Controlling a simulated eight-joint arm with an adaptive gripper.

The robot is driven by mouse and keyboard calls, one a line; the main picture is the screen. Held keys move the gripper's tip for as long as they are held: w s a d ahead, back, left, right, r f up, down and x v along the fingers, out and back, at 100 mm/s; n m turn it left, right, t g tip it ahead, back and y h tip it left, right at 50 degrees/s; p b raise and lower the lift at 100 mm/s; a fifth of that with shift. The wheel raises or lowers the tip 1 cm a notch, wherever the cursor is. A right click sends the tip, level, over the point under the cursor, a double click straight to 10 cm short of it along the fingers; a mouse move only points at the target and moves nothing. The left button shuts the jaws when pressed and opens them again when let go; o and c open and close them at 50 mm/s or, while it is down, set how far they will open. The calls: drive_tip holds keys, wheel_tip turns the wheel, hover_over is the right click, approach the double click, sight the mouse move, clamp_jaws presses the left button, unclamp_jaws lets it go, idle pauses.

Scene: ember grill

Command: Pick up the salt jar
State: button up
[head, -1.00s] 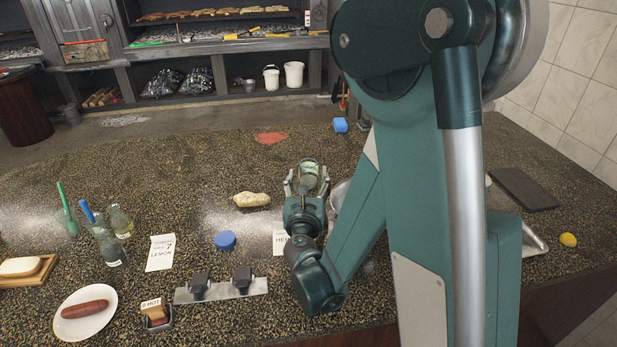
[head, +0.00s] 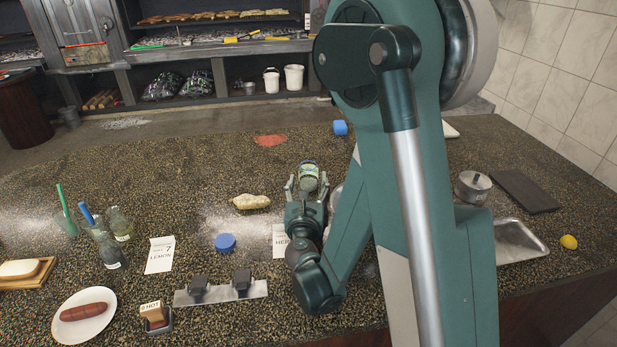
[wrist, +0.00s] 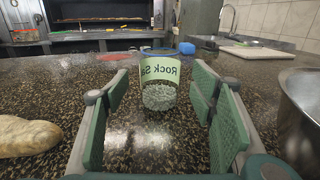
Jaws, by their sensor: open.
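The salt jar (wrist: 160,82) is a clear glass jar with a pale green label that reads "Rock Sa..." and coarse white grains in its lower part. It stands upright on the speckled counter (wrist: 140,150). In the head view the jar (head: 308,177) is just beyond the fingers of my gripper (head: 307,184). In the wrist view my gripper (wrist: 160,118) is open, with one green-padded finger on each side. The jar stands ahead, centred between the fingers, with clear gaps to both. Nothing is held.
A bread-like loaf (wrist: 28,135) lies left of my gripper. A metal bowl (wrist: 300,115) is close on the right. A blue block (head: 340,127) sits farther back. Counter left of the loaf is fairly clear.

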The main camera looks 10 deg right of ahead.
drive_tip(key=shift+b+x, duration=0.4)
drive_tip(key=shift+x, duration=2.4)
drive_tip(key=c, duration=1.1)
drive_tip(key=shift+r, duration=0.15)
drive_tip(key=shift+r+p, duration=1.5)
drive_tip(key=shift+r, duration=3.4)
